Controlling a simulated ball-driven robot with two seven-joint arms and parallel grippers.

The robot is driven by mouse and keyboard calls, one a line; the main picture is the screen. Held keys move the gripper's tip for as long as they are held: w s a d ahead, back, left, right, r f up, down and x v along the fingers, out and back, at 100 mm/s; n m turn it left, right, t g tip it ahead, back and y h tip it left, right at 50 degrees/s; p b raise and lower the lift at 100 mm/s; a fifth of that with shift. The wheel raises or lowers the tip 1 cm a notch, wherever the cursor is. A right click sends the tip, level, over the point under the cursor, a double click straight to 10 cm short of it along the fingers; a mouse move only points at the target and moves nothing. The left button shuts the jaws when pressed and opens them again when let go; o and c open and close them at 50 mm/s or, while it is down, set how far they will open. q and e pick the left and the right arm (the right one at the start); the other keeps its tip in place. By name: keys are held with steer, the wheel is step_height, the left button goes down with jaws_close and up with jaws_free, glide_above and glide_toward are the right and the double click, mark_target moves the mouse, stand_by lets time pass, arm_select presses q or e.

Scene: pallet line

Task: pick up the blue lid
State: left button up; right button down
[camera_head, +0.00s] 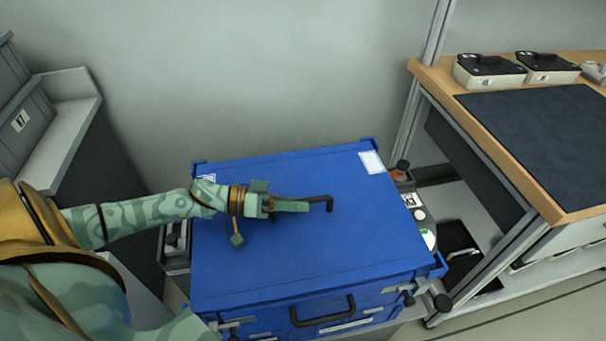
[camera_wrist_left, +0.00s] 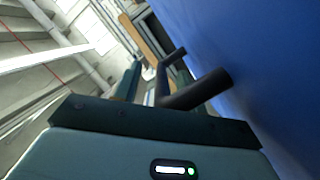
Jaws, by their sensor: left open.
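The blue lid (camera_head: 300,255) lies flat on a blue crate (camera_head: 375,313) in the middle of the head view. A black bar handle (camera_head: 329,203) stands up from the middle of the lid. My left gripper (camera_head: 297,204) is open at this handle, reaching in from the left just above the lid. In the left wrist view the handle (camera_wrist_left: 195,92) runs in close to the open fingers (camera_wrist_left: 155,75), and the lid (camera_wrist_left: 235,50) fills the right side. The gripper hides part of the handle; contact cannot be told. My right gripper is not in view.
A wooden-edged bench with a dark mat (camera_head: 545,140) and black-topped boxes (camera_head: 488,70) stands at the right. Its grey metal frame (camera_head: 475,160) is near the crate. A grey ledge (camera_head: 65,130) is at the left. A plain wall is behind.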

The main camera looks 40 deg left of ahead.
arm_select(q)
jaws_close()
steer(key=shift+w+d+r, duration=0.1)
steer(key=shift+r, duration=0.05)
stand_by(1.4)
